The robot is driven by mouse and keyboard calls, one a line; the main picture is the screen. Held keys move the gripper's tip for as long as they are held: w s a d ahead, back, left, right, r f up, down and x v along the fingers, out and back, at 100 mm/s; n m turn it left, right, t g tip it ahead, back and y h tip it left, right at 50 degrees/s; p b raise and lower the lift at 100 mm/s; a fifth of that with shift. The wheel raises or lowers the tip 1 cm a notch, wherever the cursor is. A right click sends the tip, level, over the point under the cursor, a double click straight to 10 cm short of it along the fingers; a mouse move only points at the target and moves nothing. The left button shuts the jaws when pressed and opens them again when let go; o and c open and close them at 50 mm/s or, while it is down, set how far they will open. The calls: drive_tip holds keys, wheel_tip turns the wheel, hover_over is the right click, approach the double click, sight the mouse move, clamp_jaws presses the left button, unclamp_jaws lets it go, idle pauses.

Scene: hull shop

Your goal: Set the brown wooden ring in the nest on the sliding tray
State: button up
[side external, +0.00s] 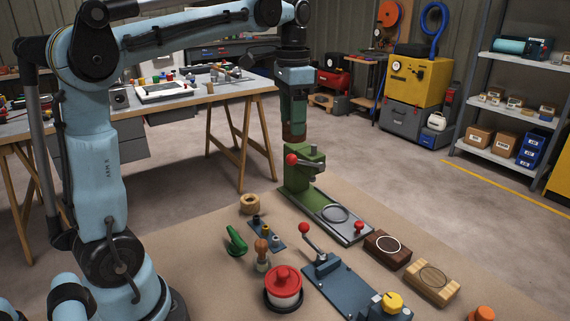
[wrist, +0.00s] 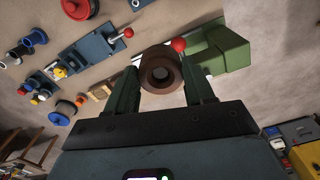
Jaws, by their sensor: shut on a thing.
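My gripper (side external: 292,125) points down above the green press (side external: 299,168). It is shut on the brown wooden ring (side external: 293,138), whose lower part shows below the fingers. In the wrist view the ring (wrist: 161,57) sits between both fingertips, its round hole facing the camera. The sliding tray (side external: 352,237) extends from the foot of the press towards the lower right and has a red knob. The nest (side external: 335,213) is a round outline on the tray, with nothing in it. The ring is up near the press head, apart from the tray. In the wrist view the ring hides part of the tray.
The press's red ball lever (side external: 292,159) sticks out just below my gripper. A tan ring (side external: 249,204), a red-lidded pot (side external: 283,283), a blue lever fixture (side external: 345,290), a dark block (side external: 387,249) and a pale wooden block (side external: 431,285) stand nearby.

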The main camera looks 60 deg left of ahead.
drive_tip(key=w+d+f, duration=0.2)
drive_tip(key=w+d, duration=0.2)
drive_tip(key=w, duration=0.7)
drive_tip(key=shift+s+f, duration=0.15)
drive_tip(key=shift+f, duration=9.55)
drive_tip(key=shift+f, duration=0.5)
drive_tip(key=o, duration=0.6)
drive_tip(key=shift+o, duration=0.7)
wheel_tip(320, 180, up, 11)
